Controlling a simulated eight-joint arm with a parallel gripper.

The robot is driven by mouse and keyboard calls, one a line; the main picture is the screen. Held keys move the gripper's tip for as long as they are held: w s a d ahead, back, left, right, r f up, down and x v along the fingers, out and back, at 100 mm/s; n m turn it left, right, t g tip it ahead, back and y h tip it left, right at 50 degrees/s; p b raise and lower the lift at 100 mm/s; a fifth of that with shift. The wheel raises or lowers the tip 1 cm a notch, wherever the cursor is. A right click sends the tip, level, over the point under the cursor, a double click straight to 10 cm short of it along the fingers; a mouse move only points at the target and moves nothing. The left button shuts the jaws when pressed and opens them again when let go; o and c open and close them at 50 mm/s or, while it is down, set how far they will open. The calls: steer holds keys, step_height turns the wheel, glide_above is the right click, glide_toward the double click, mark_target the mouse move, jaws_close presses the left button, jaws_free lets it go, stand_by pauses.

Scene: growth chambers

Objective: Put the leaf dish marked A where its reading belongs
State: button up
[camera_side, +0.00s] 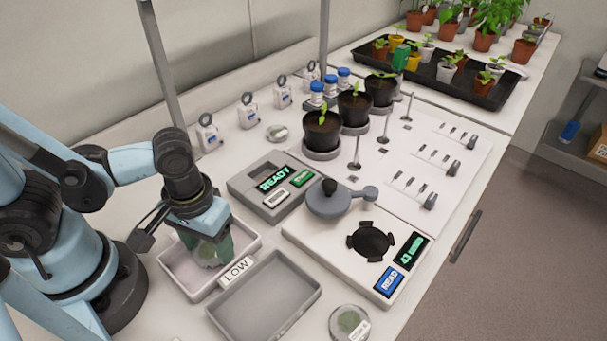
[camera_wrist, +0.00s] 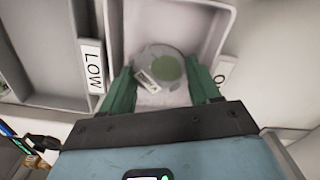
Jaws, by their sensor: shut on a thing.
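My gripper (camera_side: 208,248) is low over the pale tray (camera_side: 169,271), its green fingers shut on a clear round leaf dish (camera_wrist: 160,66). The dish holds a green leaf disc and has a white label whose letter I cannot read. In the wrist view my gripper (camera_wrist: 162,90) has a finger on each side of the dish, inside the tray walls. I cannot tell whether the dish touches the tray floor. A LOW sign (camera_side: 237,269) stands between this tray and an empty grey tray (camera_side: 265,297). The reader (camera_side: 310,237) has an empty black holder, a blue READ button and a green display that seems to show 43.
Another labelled leaf dish (camera_side: 349,322) lies at the front edge, and one more (camera_side: 277,132) lies at the back. Another sign (camera_wrist: 222,74) is partly hidden by a finger.

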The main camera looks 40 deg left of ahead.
mark_target(210, 250)
steer(key=shift+f, duration=0.1)
steer(key=o, duration=0.8)
steer(key=shift+r, duration=6)
steer(key=w+a+r+m+t, duration=0.1)
steer(key=w+a+m+t, duration=0.3)
steer(key=w+a+t, duration=0.3)
steer(key=w+a, duration=0.1)
steer(key=w, duration=0.3)
steer(key=shift+w, duration=0.35)
steer(key=shift+r, duration=0.1)
